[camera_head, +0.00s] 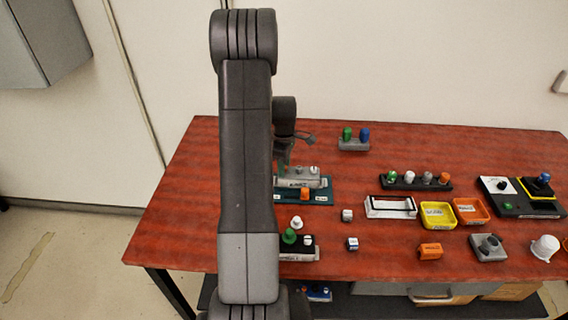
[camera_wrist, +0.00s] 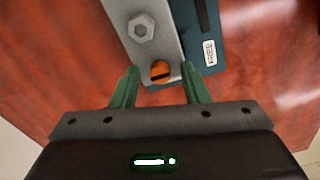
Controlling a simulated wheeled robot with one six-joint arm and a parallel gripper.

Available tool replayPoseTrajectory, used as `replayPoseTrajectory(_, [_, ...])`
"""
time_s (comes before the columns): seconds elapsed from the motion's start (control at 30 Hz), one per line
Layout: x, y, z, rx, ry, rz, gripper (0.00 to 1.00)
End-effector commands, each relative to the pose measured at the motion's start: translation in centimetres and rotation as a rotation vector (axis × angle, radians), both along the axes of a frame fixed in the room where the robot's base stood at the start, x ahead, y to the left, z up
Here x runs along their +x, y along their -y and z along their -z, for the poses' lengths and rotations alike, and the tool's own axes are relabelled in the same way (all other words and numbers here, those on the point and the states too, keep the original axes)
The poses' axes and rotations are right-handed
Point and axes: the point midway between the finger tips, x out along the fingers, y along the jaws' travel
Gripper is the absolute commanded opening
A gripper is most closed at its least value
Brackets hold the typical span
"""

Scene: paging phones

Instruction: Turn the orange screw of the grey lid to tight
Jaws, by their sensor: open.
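In the wrist view the grey lid (camera_wrist: 163,28) is a pale bar on a teal base (camera_wrist: 203,48). The orange screw (camera_wrist: 160,68) is at the lid's near end, with a dark mark across its head. My gripper (camera_wrist: 160,80) is open, its green fingers left and right of the screw with gaps on both sides. I cannot tell the height between fingertips and screw. In the head view my gripper (camera_head: 283,160) is over the left end of the lid (camera_head: 303,182), on the teal base (camera_head: 325,197). My arm hides part of that end.
A hex nut (camera_wrist: 141,28) is on the lid, and a FREE label (camera_wrist: 209,52) is on the base. An orange piece (camera_head: 305,193) is at the base's front. A green-knobbed fixture (camera_head: 298,254) is nearer. Yellow (camera_head: 438,225) and orange trays (camera_head: 487,219) are to the right.

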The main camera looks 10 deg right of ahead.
Motion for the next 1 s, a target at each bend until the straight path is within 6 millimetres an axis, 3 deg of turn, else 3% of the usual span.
replayPoseTrajectory(0.13, [-0.01,-0.01,0.0,0.0,0.0,0.0,0.41])
replayPoseTrajectory(0.37, [0.0,0.0,-0.02,0.0,0.0,0.0,0.0])
replayPoseTrajectory(1.0, [0.02,0.01,0.1,0.0,0.001,0.104,0.0])
